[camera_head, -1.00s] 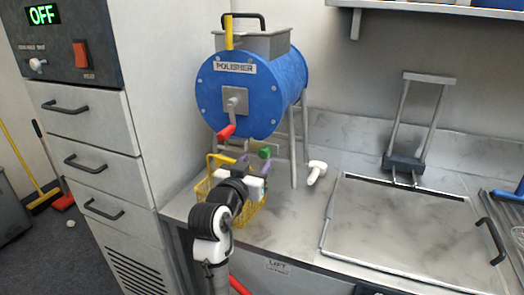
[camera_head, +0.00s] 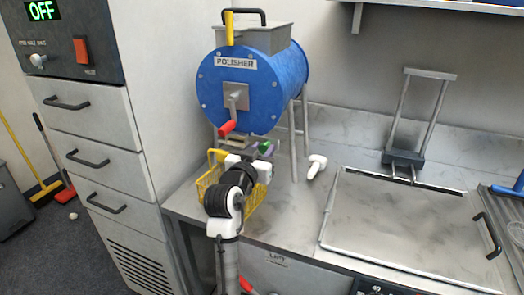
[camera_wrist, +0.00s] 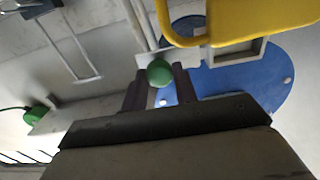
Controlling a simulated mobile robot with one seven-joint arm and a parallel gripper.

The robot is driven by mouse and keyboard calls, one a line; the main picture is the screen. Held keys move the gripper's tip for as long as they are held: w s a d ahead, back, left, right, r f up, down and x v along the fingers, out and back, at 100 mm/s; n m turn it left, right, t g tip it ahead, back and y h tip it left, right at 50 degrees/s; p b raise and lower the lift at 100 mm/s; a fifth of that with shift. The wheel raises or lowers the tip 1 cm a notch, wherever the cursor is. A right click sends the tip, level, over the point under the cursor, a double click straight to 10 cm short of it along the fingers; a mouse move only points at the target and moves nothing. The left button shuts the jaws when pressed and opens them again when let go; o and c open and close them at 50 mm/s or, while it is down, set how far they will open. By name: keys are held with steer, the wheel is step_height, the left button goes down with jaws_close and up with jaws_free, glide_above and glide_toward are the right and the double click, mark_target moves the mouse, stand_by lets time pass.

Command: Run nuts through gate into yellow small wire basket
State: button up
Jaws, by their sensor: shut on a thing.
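The blue polisher drum (camera_head: 225,80) stands on the counter with a red-handled crank (camera_head: 227,127) on its front face. A green knob (camera_head: 265,147) shows under the drum, at the gate. My gripper (camera_head: 261,153) is there, and in the wrist view its two fingers (camera_wrist: 160,86) are shut on the green knob (camera_wrist: 159,72). The yellow small wire basket (camera_head: 210,182) stands on the counter below the drum, partly hidden behind my arm. I cannot see nuts in the basket.
A white object (camera_head: 316,166) lies on the counter right of the polisher's legs. A flat metal lid (camera_head: 400,225) with a black handle lies farther right. The grey cabinet (camera_head: 150,110) stands close on the left. A small pale round thing (camera_head: 73,216) is on the floor.

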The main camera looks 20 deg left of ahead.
jaws_close()
steer(key=d, duration=0.5)
steer(key=shift+s+d, duration=0.1)
steer(key=shift+d, duration=0.3)
steer(key=o, duration=1)
jaws_free()
steer(key=shift+d, duration=0.15)
steer(key=shift+c, duration=0.2)
steer(key=s+b, duration=0.3)
steer(key=s, duration=1)
steer(key=shift+s+a+b, duration=0.3)
steer(key=shift+s, duration=0.1)
